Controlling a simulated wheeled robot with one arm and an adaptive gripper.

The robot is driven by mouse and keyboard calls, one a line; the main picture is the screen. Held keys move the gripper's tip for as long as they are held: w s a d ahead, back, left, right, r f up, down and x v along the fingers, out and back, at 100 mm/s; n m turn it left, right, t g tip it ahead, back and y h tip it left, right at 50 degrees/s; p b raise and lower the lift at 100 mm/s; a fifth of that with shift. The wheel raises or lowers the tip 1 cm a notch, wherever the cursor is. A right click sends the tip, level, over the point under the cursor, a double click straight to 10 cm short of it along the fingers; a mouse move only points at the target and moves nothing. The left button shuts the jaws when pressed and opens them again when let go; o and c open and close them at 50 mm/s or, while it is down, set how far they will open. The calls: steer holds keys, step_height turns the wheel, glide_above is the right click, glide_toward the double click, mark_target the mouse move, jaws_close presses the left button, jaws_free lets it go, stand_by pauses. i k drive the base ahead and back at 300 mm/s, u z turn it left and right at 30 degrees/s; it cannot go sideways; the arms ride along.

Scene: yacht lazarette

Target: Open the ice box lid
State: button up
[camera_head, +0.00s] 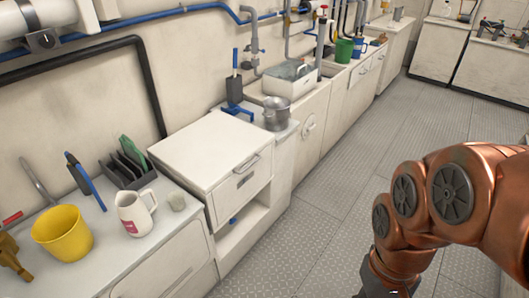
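A large white box-like unit (208,150) stands in the middle of the left-hand counter row. Its flat top looks closed, and a bar handle (247,163) is on its front face. It may be the ice box, but I cannot tell for sure. A smaller white box (291,80) with a glassy grey top sits farther back on the counter. My copper arm reaches in from the right, over the floor and apart from the counters. My gripper is not in view; the arm runs out of the picture at the bottom.
A yellow bucket (62,234), a white jug (135,212) and a dark rack (128,170) stand on the near-left counter. A metal pot (277,113) stands just beyond the large white unit. The metal floor (325,215) between the counters and my arm is clear.

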mark_target(204, 153)
steer(key=u, duration=0.5)
steer(key=i, duration=0.95)
steer(key=u, duration=0.8)
